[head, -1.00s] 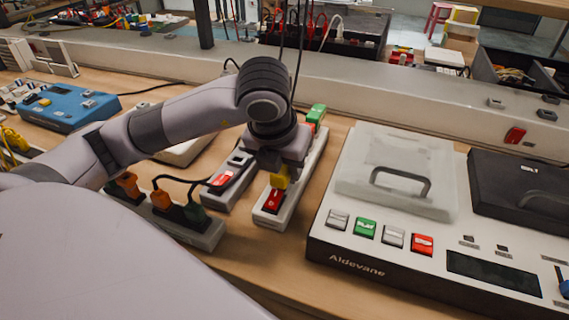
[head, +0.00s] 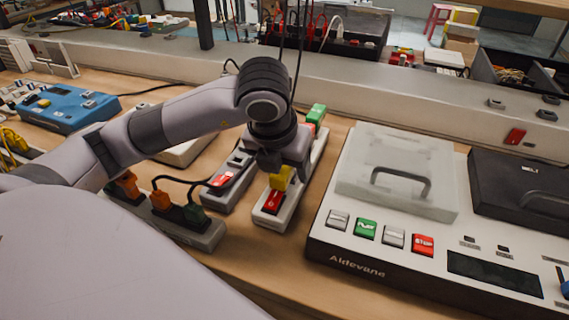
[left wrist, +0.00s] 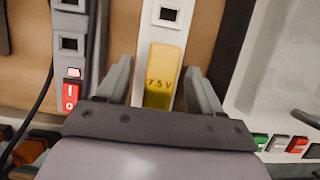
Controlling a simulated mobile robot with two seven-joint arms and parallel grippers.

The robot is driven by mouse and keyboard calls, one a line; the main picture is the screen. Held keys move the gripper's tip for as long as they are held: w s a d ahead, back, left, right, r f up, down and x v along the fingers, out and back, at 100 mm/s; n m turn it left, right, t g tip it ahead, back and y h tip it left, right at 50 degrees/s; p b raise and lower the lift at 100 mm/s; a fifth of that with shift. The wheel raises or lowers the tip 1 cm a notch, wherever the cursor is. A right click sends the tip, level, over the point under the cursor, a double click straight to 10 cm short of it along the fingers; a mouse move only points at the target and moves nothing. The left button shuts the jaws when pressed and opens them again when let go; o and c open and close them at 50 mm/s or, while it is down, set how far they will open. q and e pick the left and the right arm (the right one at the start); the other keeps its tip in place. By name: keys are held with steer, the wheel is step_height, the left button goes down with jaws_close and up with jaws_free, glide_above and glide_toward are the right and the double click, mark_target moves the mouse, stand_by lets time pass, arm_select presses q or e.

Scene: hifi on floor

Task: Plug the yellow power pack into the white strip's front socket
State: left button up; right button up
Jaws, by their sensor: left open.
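The yellow power pack (head: 281,180), marked 7.5 V in the left wrist view (left wrist: 163,76), sits on the white strip (head: 266,218) at its front end, just behind the strip's red switch (head: 273,201). Whether it is fully seated cannot be seen. My left gripper (head: 277,165) is above the pack. In the left wrist view its two fingers (left wrist: 159,75) are apart, one on each side of the pack, with gaps between. An empty socket (left wrist: 168,14) shows on the strip beyond the pack. My right gripper is not in view.
A grey strip (head: 236,165) lies just left of the white one. Another grey strip (head: 203,238) holds orange and green plugs. A large white deck (head: 324,234) stands close on the right. A green plug (head: 317,112) stands at the white strip's far end.

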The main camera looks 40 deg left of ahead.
arm_select(q)
steer(key=shift+r, duration=0.3)
steer(key=p+v, duration=0.1)
steer(key=v, duration=0.5)
steer(key=shift+s+r, duration=0.2)
steer(key=shift+r, duration=0.15)
step_height(320, 180, up, 6)
steer(key=p, duration=0.5)
steer(key=shift+f, duration=0.1)
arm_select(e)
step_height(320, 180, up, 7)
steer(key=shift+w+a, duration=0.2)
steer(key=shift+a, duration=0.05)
